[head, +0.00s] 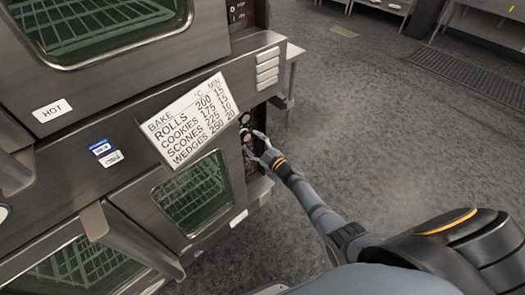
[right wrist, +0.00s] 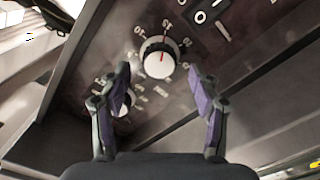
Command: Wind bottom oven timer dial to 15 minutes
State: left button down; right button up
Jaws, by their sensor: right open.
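The bottom oven's control panel (head: 252,160) is a dark strip at its right edge in the head view. In the right wrist view a round pale dial (right wrist: 158,60) with a red pointer line sits on this panel, ringed by turned, blurred markings. The red line points up in that picture. A second pale dial (right wrist: 122,108) is partly hidden behind the left finger. My right gripper (right wrist: 159,74) is open, its fingers either side of the upper dial's lower part in the picture; contact cannot be told. In the head view my right gripper (head: 256,142) is at the panel. My left gripper is out of view.
A baking chart (head: 190,120) listing rolls, cookies, scones and wedges hangs on the oven front. A rocker switch (right wrist: 210,14) lies beyond the dial. Door handles (head: 135,240) jut out at left. Open floor (head: 360,110) lies to the right.

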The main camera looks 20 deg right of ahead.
jog(key=v, duration=0.9)
jog(key=s+d+f+m+g+h+p, duration=0.3)
jog(key=s+f+m, duration=0.1)
jog(key=s+f, duration=0.45)
jog(key=s+d+f+m+g+h+p, duration=0.35)
jog(key=s+f, duration=0.35)
jog(key=f, duration=0.3)
jog(key=s+a+f+m+g+p, duration=0.1)
jog(key=s+f+g, duration=0.3)
jog(key=s, duration=1.1)
jog(key=s+a+f+m+g+p, duration=0.1)
jog(key=s+f+g, duration=0.4)
jog(key=s, duration=1)
jog(key=shift+s+f+m+p, duration=0.35)
jog(key=shift+f+m+p, duration=0.3)
jog(key=shift+m, duration=0.6)
